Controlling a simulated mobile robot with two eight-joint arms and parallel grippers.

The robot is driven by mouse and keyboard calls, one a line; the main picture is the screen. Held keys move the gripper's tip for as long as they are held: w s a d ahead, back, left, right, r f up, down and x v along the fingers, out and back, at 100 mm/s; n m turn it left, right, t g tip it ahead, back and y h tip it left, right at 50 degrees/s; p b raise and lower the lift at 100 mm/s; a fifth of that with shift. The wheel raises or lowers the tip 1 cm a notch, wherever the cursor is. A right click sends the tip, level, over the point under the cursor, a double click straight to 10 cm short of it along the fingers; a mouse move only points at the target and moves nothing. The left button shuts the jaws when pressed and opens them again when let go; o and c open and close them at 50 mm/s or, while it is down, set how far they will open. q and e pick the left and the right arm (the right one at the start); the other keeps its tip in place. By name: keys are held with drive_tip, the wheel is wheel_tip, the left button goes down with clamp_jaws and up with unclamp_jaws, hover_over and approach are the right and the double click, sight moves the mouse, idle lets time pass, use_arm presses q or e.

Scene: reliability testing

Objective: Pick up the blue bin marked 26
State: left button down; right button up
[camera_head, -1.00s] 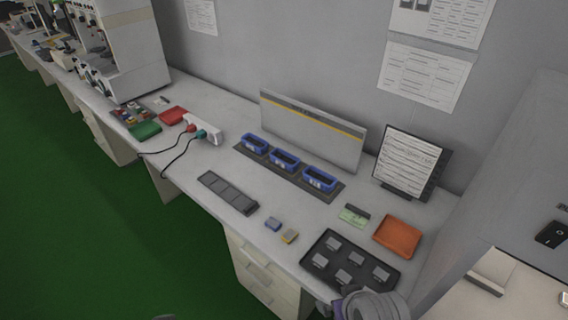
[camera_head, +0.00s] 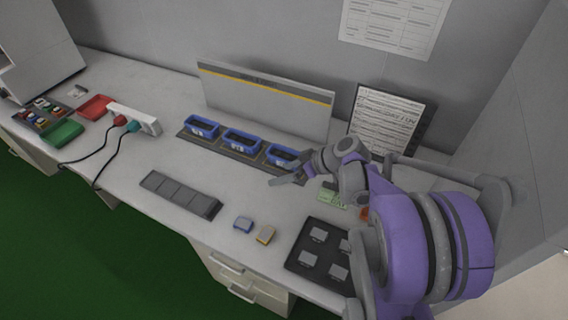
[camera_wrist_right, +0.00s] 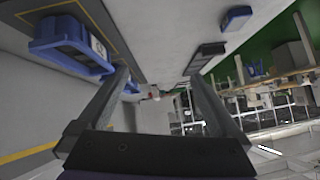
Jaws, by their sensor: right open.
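Three blue bins stand in a row on a dark mat (camera_head: 183,135) at the back of the bench: a left bin (camera_head: 203,123), a middle bin (camera_head: 242,137) and a right bin (camera_head: 281,153). Their white labels are too small to read, so I cannot tell which is 26. My right gripper (camera_head: 287,177) is open and empty, just in front of the right bin, and my arm hides part of that area. In the right wrist view a blue bin (camera_wrist_right: 62,35) is at upper left, beside the open fingers (camera_wrist_right: 160,82). My left gripper is out of view.
A white panel (camera_head: 265,100) stands behind the bins. A document stand (camera_head: 385,122) is at the right. Bare bench separates mat and strip.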

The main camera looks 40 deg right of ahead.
drive_tip(key=d+f+t, duration=0.1)
drive_tip(key=d, duration=0.3)
drive_tip(key=w+d+n+t+b, duration=0.1)
drive_tip(key=d, duration=0.3)
drive_tip(key=d+f+n+t+b, duration=0.1)
drive_tip(key=d, duration=0.3)
drive_tip(key=shift+w+d+f+t, duration=0.15)
drive_tip(key=shift+d+f+t, duration=0.15)
drive_tip(key=shift+d+t, duration=0.1)
approach(280, 155)
drive_tip(key=shift+w+a+f+y, duration=0.1)
drive_tip(key=shift+w+f+y, duration=0.1)
drive_tip(key=shift+w, duration=0.25)
drive_tip(key=shift+w+f+y, duration=0.1)
drive_tip(key=shift+w+f, duration=0.05)
drive_tip(key=shift+w, duration=0.35)
drive_tip(key=shift+x, duration=2.75)
drive_tip(key=shift+s, duration=0.15)
drive_tip(key=c, duration=1.5)
